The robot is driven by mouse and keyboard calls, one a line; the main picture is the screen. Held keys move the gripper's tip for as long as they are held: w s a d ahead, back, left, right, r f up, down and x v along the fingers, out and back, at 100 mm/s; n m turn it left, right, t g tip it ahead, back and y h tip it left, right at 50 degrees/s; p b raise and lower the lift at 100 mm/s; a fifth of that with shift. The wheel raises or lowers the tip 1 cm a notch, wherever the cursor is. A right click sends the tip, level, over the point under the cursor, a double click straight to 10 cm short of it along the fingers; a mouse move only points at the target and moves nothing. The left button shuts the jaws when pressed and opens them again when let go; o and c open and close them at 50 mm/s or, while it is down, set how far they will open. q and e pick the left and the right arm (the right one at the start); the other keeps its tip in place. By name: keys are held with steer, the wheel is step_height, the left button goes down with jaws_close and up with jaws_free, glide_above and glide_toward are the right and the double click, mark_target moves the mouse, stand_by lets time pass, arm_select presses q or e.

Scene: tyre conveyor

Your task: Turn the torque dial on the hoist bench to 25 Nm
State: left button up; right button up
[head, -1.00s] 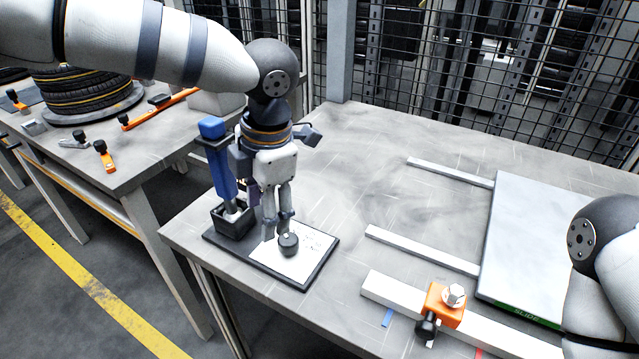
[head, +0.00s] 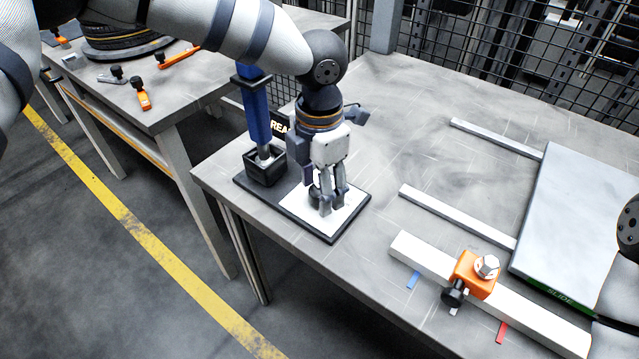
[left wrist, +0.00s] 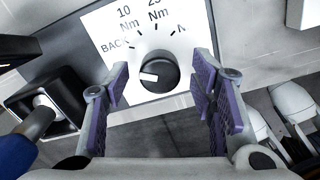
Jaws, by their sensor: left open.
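The torque dial (left wrist: 165,72) is a round black knob on a white panel (head: 297,204) at the bench corner. Its white pointer mark faces left, just below the printed BACK label. The labels 10 Nm and 25 Nm show above it, the latter cut off at the frame edge. My left gripper (head: 333,207) points down over the panel, fingers apart, and mostly hides the dial in the head view. In the left wrist view, the dial appears between the open fingers (left wrist: 162,66); I cannot tell whether they touch it. My right gripper is out of view.
A blue-handled tool (head: 256,112) stands in a black holder (head: 265,168) just left of the panel. An orange clamp (head: 473,276) sits on a white rail to the right, near a grey slide plate (head: 585,215). A second bench with orange tools (head: 141,97) lies left.

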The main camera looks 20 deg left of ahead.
arm_select(q)
steer(key=shift+c, duration=0.2)
steer(key=c, duration=1.1)
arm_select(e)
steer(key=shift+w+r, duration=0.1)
arm_select(q)
steer(key=m, duration=0.3)
steer(key=shift+r, duration=0.1)
steer(key=m, duration=0.4)
steer(key=shift+p, duration=0.35)
steer(key=m, duration=0.4)
steer(key=shift+m, duration=2.3)
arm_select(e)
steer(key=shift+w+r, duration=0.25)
